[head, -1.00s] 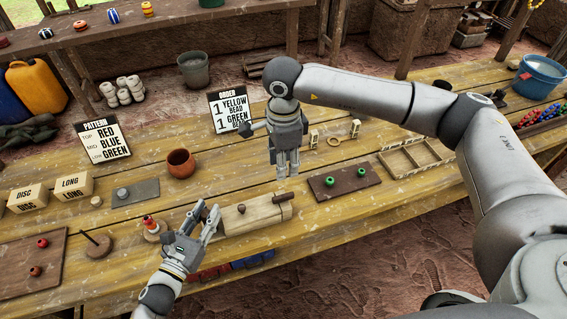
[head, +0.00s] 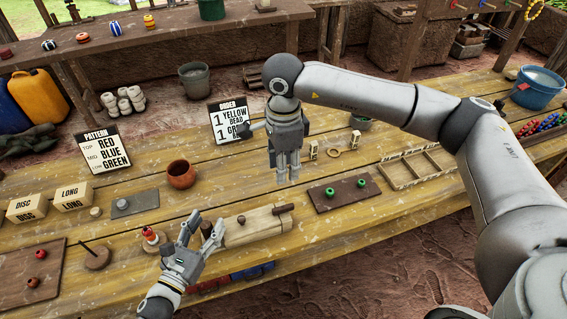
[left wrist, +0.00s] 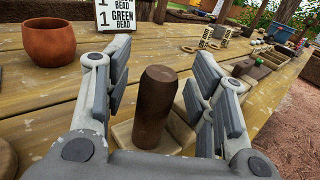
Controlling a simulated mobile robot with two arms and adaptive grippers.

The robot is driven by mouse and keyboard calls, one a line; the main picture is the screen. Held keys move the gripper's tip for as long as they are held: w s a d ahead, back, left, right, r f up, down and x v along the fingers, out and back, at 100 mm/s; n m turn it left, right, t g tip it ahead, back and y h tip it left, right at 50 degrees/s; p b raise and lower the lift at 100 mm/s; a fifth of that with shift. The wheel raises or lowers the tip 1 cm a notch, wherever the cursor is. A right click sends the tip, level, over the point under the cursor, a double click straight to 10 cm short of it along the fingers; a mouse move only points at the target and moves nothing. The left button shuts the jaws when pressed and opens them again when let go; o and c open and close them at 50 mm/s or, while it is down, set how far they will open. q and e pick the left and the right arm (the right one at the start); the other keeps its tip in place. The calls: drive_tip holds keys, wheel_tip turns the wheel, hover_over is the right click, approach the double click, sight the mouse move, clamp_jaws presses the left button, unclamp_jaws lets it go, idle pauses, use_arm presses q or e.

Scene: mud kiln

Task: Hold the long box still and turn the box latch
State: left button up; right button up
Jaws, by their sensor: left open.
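The long wooden box (head: 262,231) lies on the table at lower centre in the head view. A small round knob (head: 241,219) and a dark brown bar-shaped latch (head: 284,208) sit on its top. An upright dark brown peg-like handle (head: 206,229) stands at its left end; it also shows in the left wrist view (left wrist: 156,105). My left gripper (head: 207,221) is open, with its fingers on either side of this handle and visible gaps. My right gripper (head: 288,178) points down behind the box, apart from the latch; its finger opening is unclear.
A brown board with green beads (head: 338,194) lies right of the box, near a wooden divided tray (head: 415,168). A clay pot (head: 181,175) and an order sign (head: 230,121) stand behind. A red-topped spindle stand (head: 150,240) is close left of my left gripper.

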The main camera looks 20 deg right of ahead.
use_arm(q)
drive_tip(key=v, duration=1.2)
